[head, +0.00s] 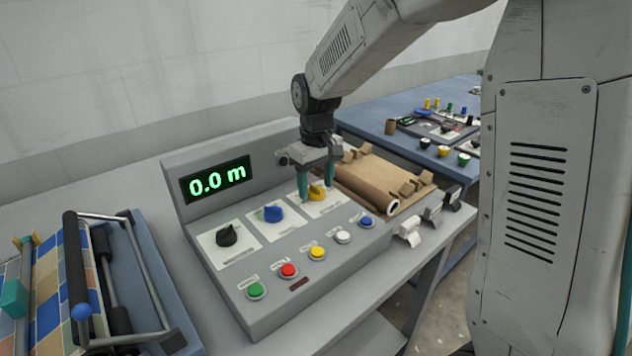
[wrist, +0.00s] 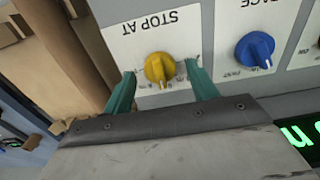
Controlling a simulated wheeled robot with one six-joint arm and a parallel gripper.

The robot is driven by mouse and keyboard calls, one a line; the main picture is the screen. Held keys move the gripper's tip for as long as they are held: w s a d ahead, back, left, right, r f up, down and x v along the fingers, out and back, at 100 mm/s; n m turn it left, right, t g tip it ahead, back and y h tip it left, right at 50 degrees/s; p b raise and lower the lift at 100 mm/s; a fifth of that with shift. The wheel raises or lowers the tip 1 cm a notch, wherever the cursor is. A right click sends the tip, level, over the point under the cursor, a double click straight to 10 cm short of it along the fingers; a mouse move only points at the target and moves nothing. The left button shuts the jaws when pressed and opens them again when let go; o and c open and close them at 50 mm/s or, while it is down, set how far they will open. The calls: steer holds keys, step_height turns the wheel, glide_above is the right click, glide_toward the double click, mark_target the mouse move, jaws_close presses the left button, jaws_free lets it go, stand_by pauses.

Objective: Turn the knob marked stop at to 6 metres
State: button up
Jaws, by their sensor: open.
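The yellow knob (head: 317,191) sits on a white plate at the right end of the panel's knob row. In the wrist view this yellow knob (wrist: 159,69) is under the words STOP AT, which appear upside down. Its scale marks are too small to read. My gripper (head: 316,187) is over the yellow knob, pointing down. In the wrist view my gripper (wrist: 160,80) is open, with one green finger on each side of the knob and a gap visible on both sides. The display (head: 216,181) reads 0.0 m in green.
A blue knob (head: 273,213) and a black knob (head: 227,235) stand left of the yellow one. Several push buttons, including a red one (head: 289,270), line the front. A brown roll (head: 365,187) lies just right of the panel. A roller frame (head: 110,270) stands at left.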

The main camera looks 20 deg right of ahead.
mark_target(318, 188)
step_height(318, 188, up, 8)
steer(key=shift+f, duration=0.1)
stand_by(0.6)
steer(key=shift+s+f, duration=0.25)
steer(key=shift+s, duration=0.1)
steer(key=s+d+r+m, duration=0.1)
steer(key=s, duration=1.4)
steer(key=s+d+r+m+t, duration=0.1)
steer(key=s+d+m, duration=0.1)
steer(key=s, duration=1.2)
steer(key=shift+s+d+r+m, duration=0.15)
steer(key=shift+s+r+m, duration=0.05)
steer(key=shift+s+m, duration=0.15)
